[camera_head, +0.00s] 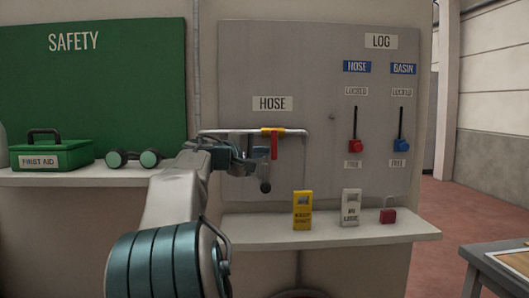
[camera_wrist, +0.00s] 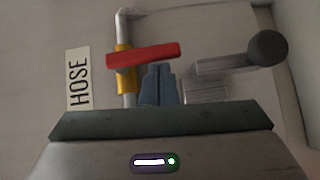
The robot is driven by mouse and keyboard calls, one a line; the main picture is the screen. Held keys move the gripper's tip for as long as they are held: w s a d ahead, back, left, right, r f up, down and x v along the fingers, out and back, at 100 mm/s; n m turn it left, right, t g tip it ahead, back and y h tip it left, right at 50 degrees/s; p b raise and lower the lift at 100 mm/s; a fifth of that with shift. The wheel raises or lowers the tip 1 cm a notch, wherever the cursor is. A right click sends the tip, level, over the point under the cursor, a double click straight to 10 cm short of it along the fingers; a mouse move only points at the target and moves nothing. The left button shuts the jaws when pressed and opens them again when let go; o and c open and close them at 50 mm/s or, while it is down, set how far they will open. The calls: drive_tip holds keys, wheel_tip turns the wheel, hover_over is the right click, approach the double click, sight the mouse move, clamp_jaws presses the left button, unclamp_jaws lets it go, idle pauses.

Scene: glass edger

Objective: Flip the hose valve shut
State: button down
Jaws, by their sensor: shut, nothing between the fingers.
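The hose valve has a yellow body (camera_head: 267,130) on a horizontal metal pipe below the HOSE sign. Its red handle (camera_head: 275,146) hangs down, across the line of the pipe. The wrist view is turned sideways; there the red handle (camera_wrist: 145,55) runs right from the yellow body (camera_wrist: 125,75). My gripper (camera_wrist: 158,72) is shut and empty, its fingertips right beside the handle's lower edge in that view. I cannot tell whether they touch it. In the head view my gripper (camera_head: 254,168) is left of the handle, below the pipe.
A dark ball-ended rod (camera_wrist: 267,48) sticks out close to my gripper. A shelf (camera_head: 330,234) below holds a yellow tag (camera_head: 303,210), a white tag (camera_head: 350,208) and a red padlock (camera_head: 388,215). Two sliders with red (camera_head: 355,145) and blue (camera_head: 401,145) knobs are right.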

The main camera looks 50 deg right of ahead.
drive_tip(key=w+a, duration=0.4)
drive_tip(key=a, duration=0.8)
drive_tip(key=shift+a+b, duration=0.15)
drive_tip(key=shift+b, duration=0.3)
drive_tip(key=shift+f, duration=0.1)
